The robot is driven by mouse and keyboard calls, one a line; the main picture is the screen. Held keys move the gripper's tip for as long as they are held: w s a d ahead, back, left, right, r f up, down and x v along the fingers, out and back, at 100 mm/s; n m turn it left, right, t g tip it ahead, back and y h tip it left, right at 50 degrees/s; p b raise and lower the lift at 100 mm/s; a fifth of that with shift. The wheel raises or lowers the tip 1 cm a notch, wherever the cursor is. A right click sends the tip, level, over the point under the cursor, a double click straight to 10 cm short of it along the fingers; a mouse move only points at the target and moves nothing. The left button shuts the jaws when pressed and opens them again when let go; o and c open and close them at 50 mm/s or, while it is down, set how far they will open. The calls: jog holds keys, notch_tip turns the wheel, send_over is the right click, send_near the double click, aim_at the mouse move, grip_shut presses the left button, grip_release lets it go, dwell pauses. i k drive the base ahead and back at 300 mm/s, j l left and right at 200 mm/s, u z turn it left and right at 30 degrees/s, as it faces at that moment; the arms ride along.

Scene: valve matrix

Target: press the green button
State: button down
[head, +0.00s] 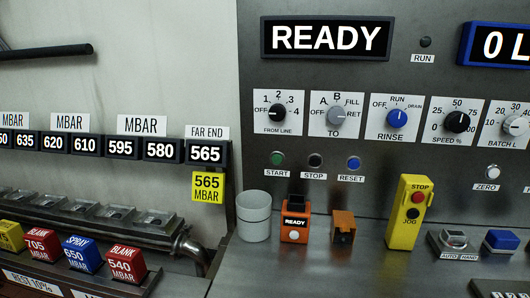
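The green button (277,158) is a small round button on the dark metal panel, above the START label (277,173). A dark STOP button (315,160) and a blue RESET button (353,163) stand in the same row to its right. My gripper is not in view, and nothing covers the green button.
A grey cup (254,216), an orange READY box (296,220), a smaller orange block (343,228) and a yellow STOP/JOG box (409,212) stand on the ledge below. Several knobs, including FROM LINE (277,112), sit above. Coloured labelled blocks (127,263) are at lower left.

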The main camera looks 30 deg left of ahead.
aim_at(277, 158)
jog(key=j+z, duration=0.1)
jog(key=j, duration=0.65)
jog(key=j+z, duration=0.15)
jog(key=j, duration=0.65)
jog(key=j+z, duration=0.1)
jog(key=j, duration=0.65)
jog(key=j+z, duration=0.1)
jog(key=j, duration=0.65)
jog(key=k+j+z, duration=0.15)
jog(key=j, duration=0.6)
